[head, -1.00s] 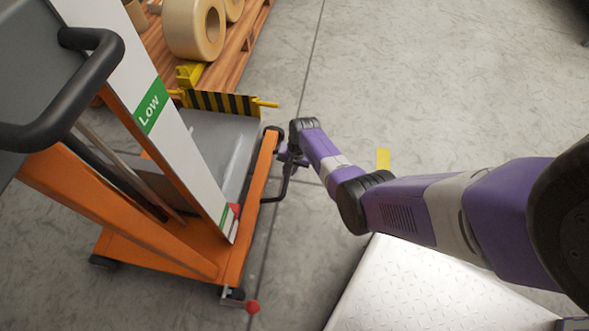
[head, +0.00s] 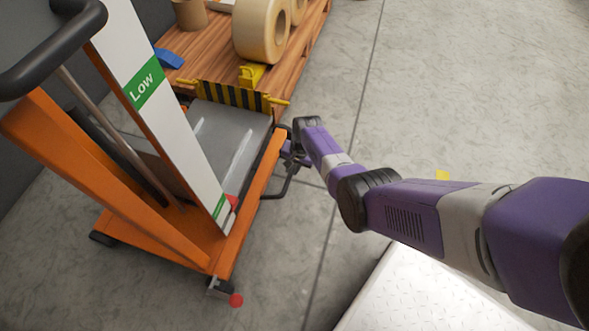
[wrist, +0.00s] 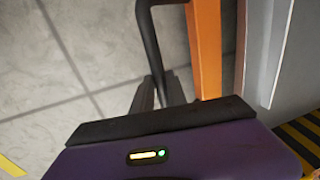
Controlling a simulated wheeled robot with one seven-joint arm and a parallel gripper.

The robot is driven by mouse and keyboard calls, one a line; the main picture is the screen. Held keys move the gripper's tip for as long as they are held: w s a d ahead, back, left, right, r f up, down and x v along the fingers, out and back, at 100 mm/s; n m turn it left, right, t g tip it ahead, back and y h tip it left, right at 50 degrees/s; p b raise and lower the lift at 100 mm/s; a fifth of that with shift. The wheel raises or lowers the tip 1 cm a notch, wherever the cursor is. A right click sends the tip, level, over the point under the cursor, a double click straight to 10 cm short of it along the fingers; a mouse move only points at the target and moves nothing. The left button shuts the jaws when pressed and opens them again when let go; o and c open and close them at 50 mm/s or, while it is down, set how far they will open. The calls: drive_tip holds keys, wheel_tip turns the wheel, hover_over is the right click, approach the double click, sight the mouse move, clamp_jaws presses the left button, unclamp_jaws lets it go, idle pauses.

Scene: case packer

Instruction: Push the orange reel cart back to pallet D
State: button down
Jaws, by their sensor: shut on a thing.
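The orange reel cart (head: 120,190) stands at the left in the head view, with a grey platform, a white mast panel marked "Low" and a black push handle (head: 55,50) on top. My gripper (head: 291,160) is at the cart's right side, shut on a black side bar (head: 280,194). The bar also runs up between the fingers in the wrist view (wrist: 149,38). A wooden pallet (head: 312,50) bearing tan reels (head: 256,30) lies just beyond the cart's striped front end (head: 230,97). No letter D shows on it.
A metal tread plate (head: 415,295) lies at the bottom right, below my arm. A dark wall or panel borders the left. The grey floor right of the pallet is clear.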

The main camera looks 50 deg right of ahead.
drive_tip(key=shift+w+a, duration=0.1)
drive_tip(key=shift+w, duration=0.2)
drive_tip(key=c, duration=1.3)
unclamp_jaws()
drive_tip(key=r+p, duration=0.1)
drive_tip(key=r, duration=0.1)
drive_tip(key=s+r+p, duration=0.1)
drive_tip(key=r+p, duration=0.1)
drive_tip(key=r, duration=0.1)
drive_tip(key=r+p, duration=0.2)
drive_tip(key=shift+s+d+r, duration=0.25)
drive_tip(key=shift+d+r, duration=0.05)
